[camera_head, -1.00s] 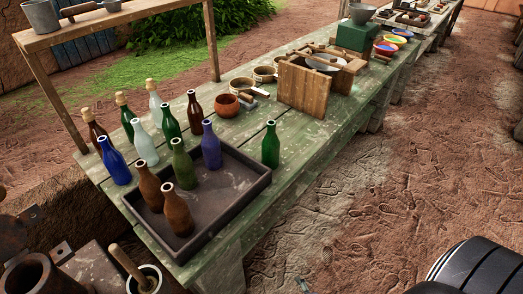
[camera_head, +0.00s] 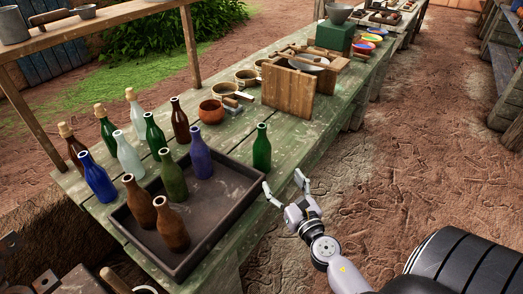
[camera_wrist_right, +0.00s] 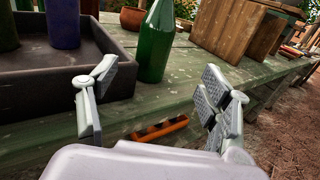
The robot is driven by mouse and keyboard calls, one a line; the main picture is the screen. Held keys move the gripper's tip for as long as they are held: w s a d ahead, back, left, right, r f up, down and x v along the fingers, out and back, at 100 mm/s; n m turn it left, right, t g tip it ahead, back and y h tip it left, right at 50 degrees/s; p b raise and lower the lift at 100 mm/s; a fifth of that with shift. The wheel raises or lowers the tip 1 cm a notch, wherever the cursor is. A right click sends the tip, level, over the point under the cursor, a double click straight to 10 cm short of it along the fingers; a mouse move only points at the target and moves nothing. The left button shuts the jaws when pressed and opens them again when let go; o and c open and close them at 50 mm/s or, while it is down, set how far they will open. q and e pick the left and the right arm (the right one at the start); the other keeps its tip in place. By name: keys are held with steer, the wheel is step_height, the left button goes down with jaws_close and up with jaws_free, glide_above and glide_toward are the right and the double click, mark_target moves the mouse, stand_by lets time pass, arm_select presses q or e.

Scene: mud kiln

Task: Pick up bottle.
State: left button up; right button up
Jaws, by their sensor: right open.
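A dark green bottle (camera_head: 262,150) stands upright on the green table, just outside the right corner of the dark tray. My right gripper (camera_head: 284,183) is open and empty in front of and to the right of it, by the table's front edge. In the right wrist view the green bottle (camera_wrist_right: 157,45) stands between and beyond the two open fingers (camera_wrist_right: 160,95), apart from them. Inside the tray stand two brown bottles (camera_head: 172,228), an olive-green bottle (camera_head: 173,178) and a purple bottle (camera_head: 201,162). My left gripper is not in view.
The dark tray (camera_head: 243,202) lies at the table's near end. Several bottles, including a blue one (camera_head: 97,180), stand behind it. A terracotta bowl (camera_head: 211,112) and a wooden box (camera_head: 287,92) stand farther along. An orange slotted piece (camera_wrist_right: 159,129) shows below the table edge. The ground at right is open.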

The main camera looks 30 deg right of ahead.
mark_target(266, 158)
steer(key=p+x, duration=0.1)
steer(key=x, duration=0.6)
steer(key=shift+a, duration=0.1)
steer(key=shift+a+x, duration=0.15)
steer(key=shift+x, duration=1.25)
steer(key=shift+a+x, duration=0.15)
steer(key=shift+x, duration=1.2)
steer(key=shift+w+f, duration=0.1)
steer(key=shift+c, duration=0.6)
steer(key=c, duration=1.2)
steer(key=shift+c, duration=0.2)
